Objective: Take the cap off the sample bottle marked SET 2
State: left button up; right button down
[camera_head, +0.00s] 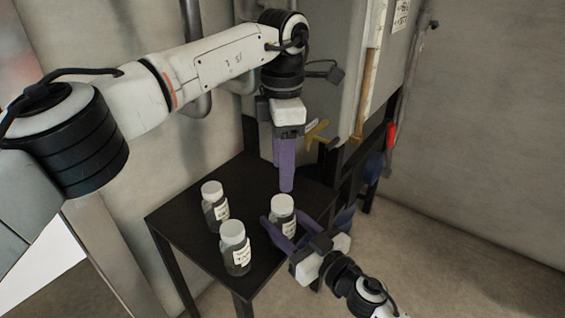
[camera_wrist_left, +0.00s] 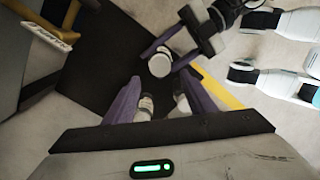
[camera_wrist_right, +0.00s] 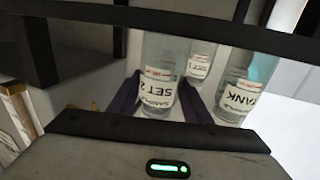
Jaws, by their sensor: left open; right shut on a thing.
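The SET 2 sample bottle (camera_head: 283,217) is clear with a white cap and stands at the right of the three bottles on the black table. Its upside-down SET 2 label shows in the right wrist view (camera_wrist_right: 158,85). The cap (camera_wrist_left: 160,65) is on it, seen from above in the left wrist view. My right gripper (camera_head: 282,226) is shut on this bottle's body, one purple finger on each side. My left gripper (camera_head: 285,180) is open, pointing down just above the cap, with nothing between its fingers. It does not appear to touch the cap.
Two more white-capped bottles, one behind (camera_head: 215,206) and one in front (camera_head: 235,248), stand left on the table (camera_head: 180,222). Labels reading SET 1 (camera_wrist_right: 199,66) and TANK (camera_wrist_right: 240,98) show in the right wrist view. A grey cabinet (camera_head: 345,70) stands behind.

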aim_at(282, 201)
pick_arm(q)
jog(key=shift+f, duration=3.95)
jog(key=c, duration=1.1)
jog(key=n, duration=0.9)
jog(key=shift+n, duration=0.3)
jog(key=shift+r, duration=0.15)
jog(key=shift+r, duration=1)
